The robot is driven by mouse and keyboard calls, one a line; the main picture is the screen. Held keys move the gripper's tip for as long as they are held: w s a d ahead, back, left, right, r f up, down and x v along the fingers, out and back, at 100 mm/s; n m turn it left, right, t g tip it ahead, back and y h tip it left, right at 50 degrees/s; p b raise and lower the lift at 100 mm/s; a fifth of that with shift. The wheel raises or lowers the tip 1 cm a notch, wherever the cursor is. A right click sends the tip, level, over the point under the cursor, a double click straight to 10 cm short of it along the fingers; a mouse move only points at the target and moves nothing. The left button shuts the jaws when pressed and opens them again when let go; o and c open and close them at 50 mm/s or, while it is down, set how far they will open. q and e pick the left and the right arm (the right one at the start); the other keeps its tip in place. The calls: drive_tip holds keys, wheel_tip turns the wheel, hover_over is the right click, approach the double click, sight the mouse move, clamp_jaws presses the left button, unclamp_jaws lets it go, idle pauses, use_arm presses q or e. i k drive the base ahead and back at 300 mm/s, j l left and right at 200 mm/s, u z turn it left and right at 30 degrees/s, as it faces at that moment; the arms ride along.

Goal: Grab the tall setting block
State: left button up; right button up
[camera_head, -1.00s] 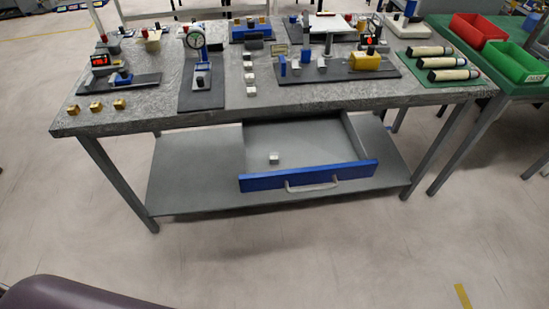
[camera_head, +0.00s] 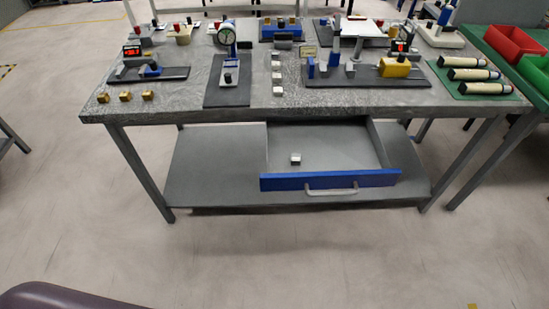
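No gripper of mine is in the head view. A small silver block (camera_head: 295,159) lies in the open drawer under the workbench. Several small silver blocks (camera_head: 277,78) stand in a column on the bench top. Three brass blocks (camera_head: 126,96) sit in a row near the bench's front left corner. A blue upright block (camera_head: 311,68) stands on a dark plate right of the middle. At this distance I cannot tell which one is the tall setting block.
The grey workbench (camera_head: 345,101) has its blue-fronted drawer (camera_head: 285,183) pulled open toward me. A dial gauge stand (camera_head: 227,62) is mid-bench. Several cylindrical handles (camera_head: 474,74) lie on a green mat. Red (camera_head: 515,42) and green (camera_head: 537,74) bins stand at right. Floor ahead is clear.

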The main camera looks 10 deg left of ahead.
sight(295, 159)
drive_tip(key=i+l+u, duration=0.15)
drive_tip(key=l+u, duration=0.3)
drive_tip(key=i+l+u, duration=0.1)
drive_tip(key=l+u, duration=0.8)
